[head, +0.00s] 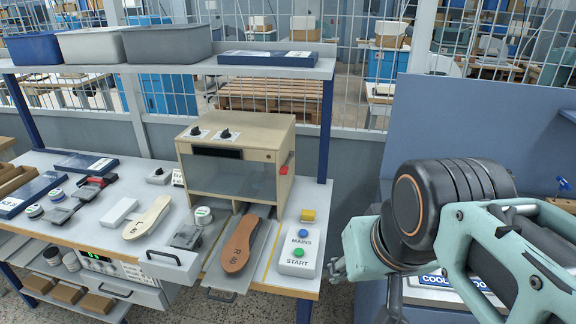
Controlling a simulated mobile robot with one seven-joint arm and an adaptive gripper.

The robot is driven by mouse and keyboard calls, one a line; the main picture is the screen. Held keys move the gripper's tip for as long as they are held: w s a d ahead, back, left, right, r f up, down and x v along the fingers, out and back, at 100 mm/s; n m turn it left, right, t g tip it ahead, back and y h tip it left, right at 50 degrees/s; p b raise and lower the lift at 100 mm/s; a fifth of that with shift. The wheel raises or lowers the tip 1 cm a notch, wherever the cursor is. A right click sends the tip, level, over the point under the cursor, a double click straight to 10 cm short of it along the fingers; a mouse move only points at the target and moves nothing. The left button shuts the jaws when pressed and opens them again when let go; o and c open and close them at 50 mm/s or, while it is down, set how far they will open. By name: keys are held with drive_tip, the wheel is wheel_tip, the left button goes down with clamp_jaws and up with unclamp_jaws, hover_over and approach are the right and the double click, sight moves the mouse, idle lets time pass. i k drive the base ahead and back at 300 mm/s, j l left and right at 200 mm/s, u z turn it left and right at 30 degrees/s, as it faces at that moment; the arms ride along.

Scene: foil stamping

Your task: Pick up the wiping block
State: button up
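No block here is marked as the wiping block. A small yellow block (308,215) stands on the bench (145,182) behind the MAINS/START box (298,250). A white oblong block (118,212) lies farther left, beside a pale sole (146,222). I cannot tell for sure which one is meant; both lie free. My gripper (338,268) seems to be the teal end just right of the bench, apart from both blocks. My own arm hides much of it, and its opening is not clear.
A beige press (236,160) stands at the bench's back, with a brown sole (239,245) on the plate before it. Pads, tins and blue boxes crowd the left. A shelf (180,66) with bins spans above. A blue-grey panel (470,115) stands right.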

sight(308, 216)
drive_tip(key=i+u, duration=0.35)
drive_tip(key=i+l+u, duration=0.1)
drive_tip(key=i+u, duration=0.25)
drive_tip(key=j+z, duration=0.1)
drive_tip(key=j, duration=0.55)
drive_tip(key=l, duration=0.3)
drive_tip(key=i+l+u, duration=0.1)
drive_tip(key=l, duration=0.25)
